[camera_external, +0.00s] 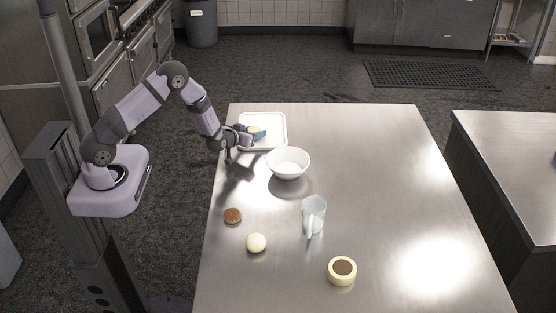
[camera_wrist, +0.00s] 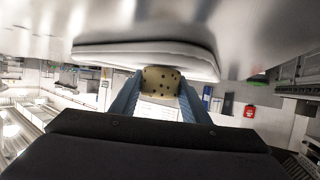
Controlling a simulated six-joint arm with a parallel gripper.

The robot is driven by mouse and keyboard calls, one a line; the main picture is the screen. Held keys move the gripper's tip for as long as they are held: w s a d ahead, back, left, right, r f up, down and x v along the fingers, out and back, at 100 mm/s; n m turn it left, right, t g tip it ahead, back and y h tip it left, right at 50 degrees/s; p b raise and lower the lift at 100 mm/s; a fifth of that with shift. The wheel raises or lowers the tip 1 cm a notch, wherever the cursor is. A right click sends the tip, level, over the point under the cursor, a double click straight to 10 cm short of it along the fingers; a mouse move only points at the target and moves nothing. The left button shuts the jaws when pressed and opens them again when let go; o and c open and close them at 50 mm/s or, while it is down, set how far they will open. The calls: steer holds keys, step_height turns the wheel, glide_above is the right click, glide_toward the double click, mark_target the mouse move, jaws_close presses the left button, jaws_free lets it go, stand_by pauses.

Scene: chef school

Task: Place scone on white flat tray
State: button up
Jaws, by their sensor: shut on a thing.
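The white flat tray (camera_external: 275,119) lies at the far left end of the steel table. In the wrist view the tray (camera_wrist: 100,53) spans the upper middle. My gripper (camera_external: 258,133) is over the tray, its blue fingers shut on the scone (camera_external: 253,129). In the wrist view the scone (camera_wrist: 160,82) is pale yellow with dark specks and sits between the two fingertips (camera_wrist: 160,90). It is close to the tray surface; I cannot tell whether it touches.
A white bowl (camera_external: 288,163) stands just in front of the tray. The right of the table (camera_external: 400,170) is clear.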

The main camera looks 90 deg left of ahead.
steer(key=shift+f, duration=0.1)
steer(key=o, duration=1)
steer(key=shift+o, duration=0.2)
steer(key=shift+r, duration=0.2)
steer(key=shift+s+d+r+b, duration=0.1)
steer(key=shift+s+d+b, duration=0.2)
steer(key=shift+d, duration=0.15)
steer(key=b+v, duration=0.3)
steer(key=v, duration=0.8)
steer(key=shift+r, duration=0.1)
